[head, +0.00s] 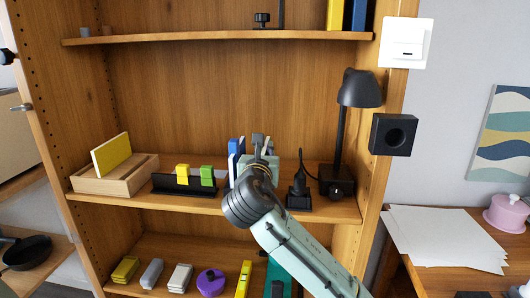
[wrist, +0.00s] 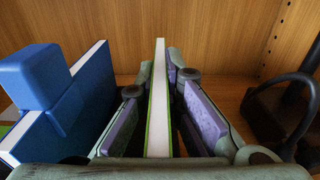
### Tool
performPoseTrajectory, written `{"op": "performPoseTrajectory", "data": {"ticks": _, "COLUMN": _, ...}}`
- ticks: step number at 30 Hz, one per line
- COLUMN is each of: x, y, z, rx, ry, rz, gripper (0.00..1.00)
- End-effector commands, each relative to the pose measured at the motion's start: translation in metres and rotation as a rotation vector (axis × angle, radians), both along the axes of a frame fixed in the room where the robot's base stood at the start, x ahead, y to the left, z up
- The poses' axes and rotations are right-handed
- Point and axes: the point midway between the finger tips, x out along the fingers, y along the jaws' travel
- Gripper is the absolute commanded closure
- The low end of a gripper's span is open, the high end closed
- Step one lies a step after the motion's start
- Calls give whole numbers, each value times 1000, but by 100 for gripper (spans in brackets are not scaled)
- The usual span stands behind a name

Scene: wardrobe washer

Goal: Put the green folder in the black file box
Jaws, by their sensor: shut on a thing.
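My gripper (head: 260,150) is at the middle shelf of the wardrobe, between a blue-and-white folder and a black lamp. In the wrist view its purple-padded fingers (wrist: 160,85) are shut on a thin upright item with a white face and green edges, seemingly the green folder (wrist: 158,110). My gripper mostly hides it in the head view. A low black holder (head: 180,187) with a yellow and a green block may be the file box; I cannot tell for sure.
A wooden box (head: 118,178) with a yellow board stands left on the same shelf. The lower shelf (head: 205,250) holds several small items. The wardrobe side panel is farther right.

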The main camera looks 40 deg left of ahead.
Motion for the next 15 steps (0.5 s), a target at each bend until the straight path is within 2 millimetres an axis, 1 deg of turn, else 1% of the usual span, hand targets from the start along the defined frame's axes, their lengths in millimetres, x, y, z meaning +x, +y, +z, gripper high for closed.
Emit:
{"op": "performPoseTrajectory", "data": {"ticks": 5, "x": 0, "y": 0, "z": 0, "rx": 1, "ry": -1, "rz": 0, "gripper": 100}}
{"op": "performPoseTrajectory", "data": {"ticks": 8, "x": 0, "y": 0, "z": -3, "rx": 1, "ry": -1, "rz": 0, "gripper": 100}}
{"op": "performPoseTrajectory", "data": {"ticks": 9, "x": 0, "y": 0, "z": -3, "rx": 0, "ry": 0, "rz": 0, "gripper": 91}}
{"op": "performPoseTrajectory", "data": {"ticks": 15, "x": 0, "y": 0, "z": -3, "rx": -1, "ry": 1, "rz": 0, "gripper": 78}}
